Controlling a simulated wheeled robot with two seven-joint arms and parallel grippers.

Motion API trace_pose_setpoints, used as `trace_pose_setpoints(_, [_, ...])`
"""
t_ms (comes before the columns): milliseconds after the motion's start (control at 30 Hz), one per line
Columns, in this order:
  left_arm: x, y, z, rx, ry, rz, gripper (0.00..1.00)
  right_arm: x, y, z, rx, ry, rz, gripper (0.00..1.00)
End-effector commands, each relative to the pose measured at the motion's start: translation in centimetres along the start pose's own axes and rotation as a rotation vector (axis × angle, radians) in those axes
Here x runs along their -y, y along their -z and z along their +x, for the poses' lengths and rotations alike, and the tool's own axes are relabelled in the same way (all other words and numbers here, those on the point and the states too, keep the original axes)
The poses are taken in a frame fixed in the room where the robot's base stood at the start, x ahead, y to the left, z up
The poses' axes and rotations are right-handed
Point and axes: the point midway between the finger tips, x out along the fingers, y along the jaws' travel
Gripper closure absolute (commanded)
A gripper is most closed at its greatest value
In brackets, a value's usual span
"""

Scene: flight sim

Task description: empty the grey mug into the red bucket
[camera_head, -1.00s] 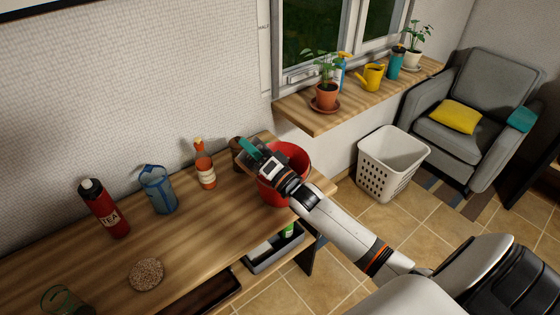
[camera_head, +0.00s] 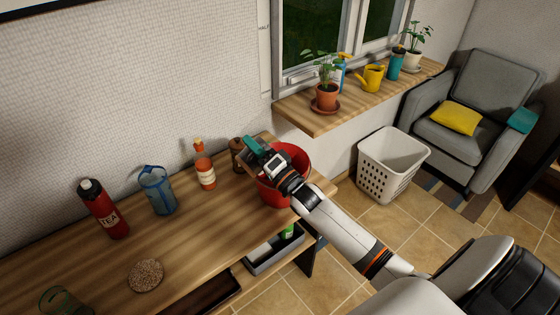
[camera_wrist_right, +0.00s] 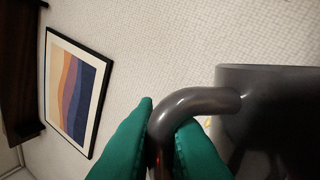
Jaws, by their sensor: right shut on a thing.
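The red bucket (camera_head: 297,155) stands at the right end of the wooden table, partly covered by my right arm. My right gripper (camera_head: 253,150) is at the bucket's left rim, with the wrist above the bucket. In the right wrist view its green fingers (camera_wrist_right: 168,112) are shut on the handle of the dark grey mug (camera_wrist_right: 275,115). The mug's body is at the right edge there, cut off by the frame. The mug's inside is hidden, and I cannot make the mug out clearly in the head view. My left gripper is out of view.
A brown wooden object (camera_head: 237,154) stands close to the left of the gripper. An orange-topped bottle (camera_head: 204,170), a blue jug (camera_head: 158,190) and a red tea flask (camera_head: 103,208) stand further left. The windowsill (camera_head: 305,113) with plants is behind the bucket.

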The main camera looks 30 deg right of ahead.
Motion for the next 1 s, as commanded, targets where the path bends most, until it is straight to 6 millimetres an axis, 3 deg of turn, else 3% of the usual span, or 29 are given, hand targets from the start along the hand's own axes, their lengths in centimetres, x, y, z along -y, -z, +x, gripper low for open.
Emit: trace_pose_setpoints(1000, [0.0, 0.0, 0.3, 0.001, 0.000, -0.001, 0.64, 0.0, -1.5, 0.0, 0.044, -0.014, 0.112, 1.00])
